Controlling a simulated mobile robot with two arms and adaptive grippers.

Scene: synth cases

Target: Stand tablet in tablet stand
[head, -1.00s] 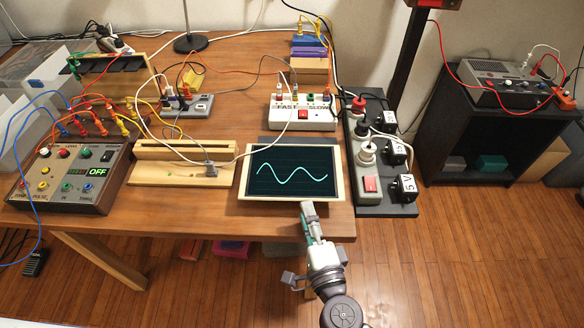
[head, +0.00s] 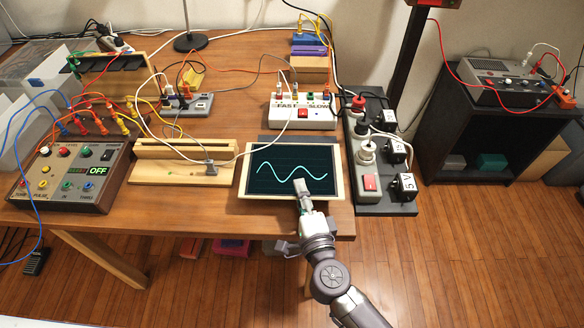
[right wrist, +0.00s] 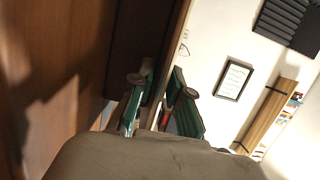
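The tablet (head: 262,172), pale-framed with a wave on its dark screen, lies flat at the table's front right corner. The tablet stand (head: 160,172), a wooden block with a long slot, stands left of it. A grey plug (head: 210,167) on a white cable is at the stand's right end. My right gripper (head: 303,192) is at the tablet's front edge, with a finger above the screen's lower edge. In the right wrist view, its green-padded fingers (right wrist: 160,95) are apart, either side of a brown edge; contact with the tablet is unclear. My left gripper is not in view.
A control box (head: 75,175) stands left of the stand. A white switch box (head: 303,116) is behind the tablet, and a dark socket strip (head: 385,209) is close on its right. Loose cables cross the table, one passing over the stand.

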